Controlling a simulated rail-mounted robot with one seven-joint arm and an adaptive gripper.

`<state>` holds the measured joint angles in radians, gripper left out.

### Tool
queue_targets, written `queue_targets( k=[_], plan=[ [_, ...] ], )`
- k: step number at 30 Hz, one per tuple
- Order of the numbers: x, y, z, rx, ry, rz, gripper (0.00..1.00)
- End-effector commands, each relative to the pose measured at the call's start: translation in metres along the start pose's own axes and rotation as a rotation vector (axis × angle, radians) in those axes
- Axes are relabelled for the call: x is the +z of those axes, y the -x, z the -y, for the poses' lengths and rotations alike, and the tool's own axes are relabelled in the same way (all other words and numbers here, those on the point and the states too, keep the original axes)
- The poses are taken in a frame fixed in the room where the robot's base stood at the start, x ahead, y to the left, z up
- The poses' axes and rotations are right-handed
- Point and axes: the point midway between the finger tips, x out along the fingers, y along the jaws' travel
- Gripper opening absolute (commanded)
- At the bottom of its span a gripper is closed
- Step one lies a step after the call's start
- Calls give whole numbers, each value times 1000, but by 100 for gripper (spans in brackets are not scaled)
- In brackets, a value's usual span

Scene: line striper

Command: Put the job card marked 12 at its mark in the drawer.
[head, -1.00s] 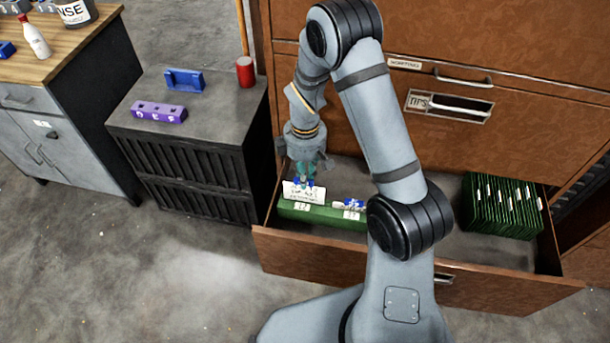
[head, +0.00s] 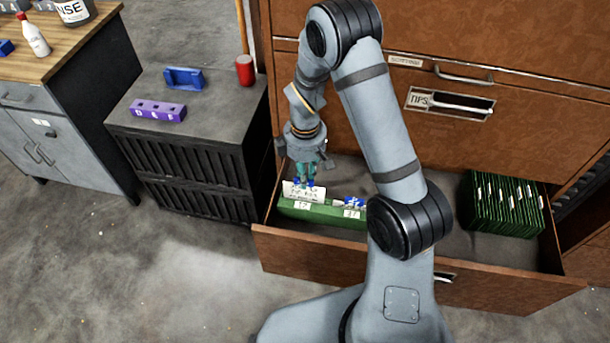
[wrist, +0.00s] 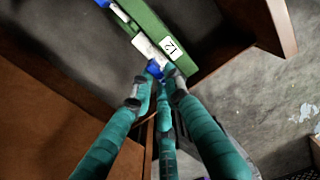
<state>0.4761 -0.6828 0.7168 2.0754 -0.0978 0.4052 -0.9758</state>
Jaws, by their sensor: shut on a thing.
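My gripper (head: 305,181) is shut on the blue grip of a white job card (head: 300,192); its fingers are teal in the wrist view (wrist: 162,78). The card is at the left end of a green holder (head: 325,211) in the drawer (head: 330,255), right above or in its top; I cannot tell whether it is fully seated. The print on the card is too small to read. The holder's label below the card reads 12 in the wrist view (wrist: 172,47). Another card with a blue grip (head: 353,202) sits further right on the holder.
Green hanging files (head: 503,205) fill the drawer's right side. My arm crosses in front of the drawer's middle. A black cabinet (head: 195,140) to the left carries a purple block (head: 158,111), a blue holder (head: 184,78) and a red can (head: 245,70).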

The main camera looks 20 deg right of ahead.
Motion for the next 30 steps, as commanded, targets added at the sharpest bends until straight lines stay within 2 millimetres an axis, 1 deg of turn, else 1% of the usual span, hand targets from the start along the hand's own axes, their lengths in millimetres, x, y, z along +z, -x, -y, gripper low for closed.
queue_targets(
  k=[6, 30],
  plan=[
    [0, -7, 0, 0, 0, 0, 0],
    [0, -25, 0, 0, 0, 0, 0]
  ],
)
